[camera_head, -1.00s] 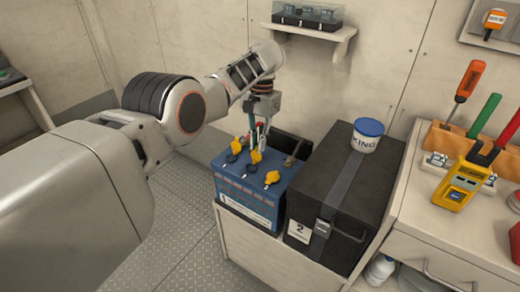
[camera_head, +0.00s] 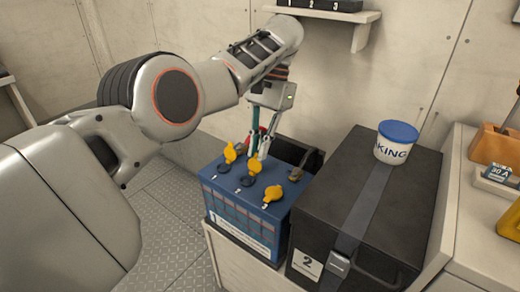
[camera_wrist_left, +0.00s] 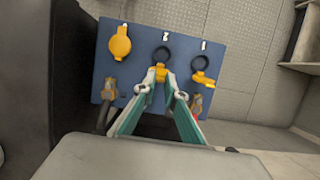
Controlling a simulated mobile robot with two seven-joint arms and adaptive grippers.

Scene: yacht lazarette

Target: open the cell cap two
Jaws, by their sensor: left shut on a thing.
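The blue battery (camera_head: 235,222) has three yellow caps along its top. The middle one, cell cap two (camera_head: 254,165), stands raised at the back of its dark ring (camera_head: 247,180), whose opening shows. My left gripper (camera_head: 258,153) comes down from above and is shut on this cap. In the left wrist view cap two (camera_wrist_left: 161,75) sits between the fingertips, with its ring just beyond. Cell cap one (camera_head: 230,154) also stands raised from its ring. Cell cap three (camera_head: 273,194) lies flat over its opening. My right gripper is not in view.
A black box (camera_head: 365,195) with a strap stands close to the right of the battery, with a white tub (camera_head: 396,142) on its lid. Battery terminals with clamps (camera_wrist_left: 112,90) lie near the fingers. A shelf (camera_head: 325,14) hangs on the back wall.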

